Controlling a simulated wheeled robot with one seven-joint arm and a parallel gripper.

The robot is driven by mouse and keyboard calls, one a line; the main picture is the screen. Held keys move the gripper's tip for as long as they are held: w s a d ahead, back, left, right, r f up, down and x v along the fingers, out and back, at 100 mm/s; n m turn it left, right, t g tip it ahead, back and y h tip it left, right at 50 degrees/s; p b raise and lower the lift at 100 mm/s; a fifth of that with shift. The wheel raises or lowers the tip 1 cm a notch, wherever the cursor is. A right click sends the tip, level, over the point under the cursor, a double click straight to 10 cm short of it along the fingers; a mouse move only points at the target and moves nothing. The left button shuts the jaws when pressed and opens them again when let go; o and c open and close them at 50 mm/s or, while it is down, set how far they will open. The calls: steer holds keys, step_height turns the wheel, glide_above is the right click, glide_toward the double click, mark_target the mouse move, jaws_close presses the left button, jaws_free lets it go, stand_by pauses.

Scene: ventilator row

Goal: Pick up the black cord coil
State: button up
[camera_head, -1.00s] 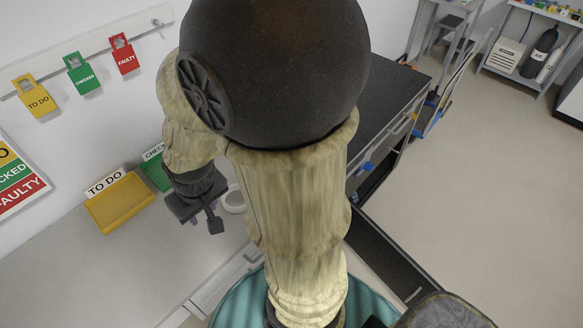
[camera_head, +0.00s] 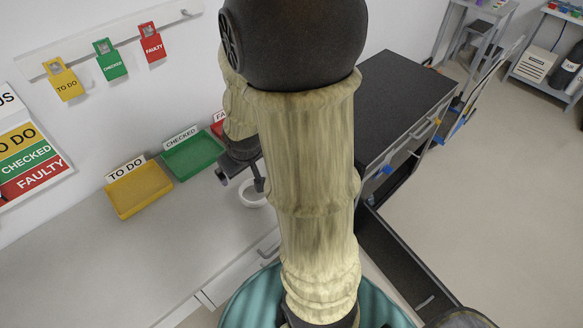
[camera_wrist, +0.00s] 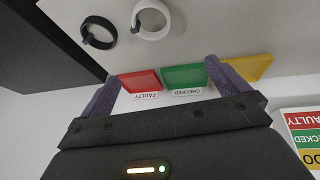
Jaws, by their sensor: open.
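The black cord coil (camera_wrist: 97,18) lies on the light bench top at the upper left of the wrist view, as a dark ring. A white coil (camera_wrist: 151,36) lies just to its right. My gripper (camera_wrist: 162,75) is open, with its two fingers spread and nothing between them. The black coil is beyond the fingertips, up and to the left in that view. In the head view my gripper (camera_head: 241,180) is over the bench beside the white coil (camera_head: 244,201). The black coil is not visible there; my arm covers part of the bench.
Yellow TO DO (camera_head: 141,193), green CHECKED (camera_head: 192,157) and red FAULTY (camera_wrist: 140,81) trays line the wall side of the bench. A black-topped cabinet (camera_head: 400,90) stands to the right. The bench's left part is clear.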

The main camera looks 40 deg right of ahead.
steer(key=w+d+f+n+t+b, duration=0.15)
steer(key=d+f, duration=0.25)
steer(key=d, duration=0.6)
steer(key=w+d+f+n+t, duration=0.1)
steer(key=w+d+f+t, duration=0.2)
steer(key=d, duration=0.6)
steer(key=s+d+f+t+y, duration=0.1)
steer(key=s+d+f+y, duration=0.2)
steer(key=s, duration=0.3)
steer(key=s+d+f+n+t+y+b, duration=0.1)
steer(key=s+d+f+t+y, duration=0.1)
steer(key=s, duration=0.5)
step_height(320, 180, down, 2)
steer(key=shift+d+y, duration=0.6)
steer(key=shift+d, duration=0.3)
steer(key=shift+t, duration=0.25)
steer(key=p+x, duration=0.1)
steer(key=x, duration=1)
steer(key=shift+w+a+f, duration=0.1)
steer(key=shift+w, duration=0.1)
steer(key=shift+w+f, duration=0.15)
steer(key=shift+w, duration=0.1)
steer(key=shift+a, duration=0.1)
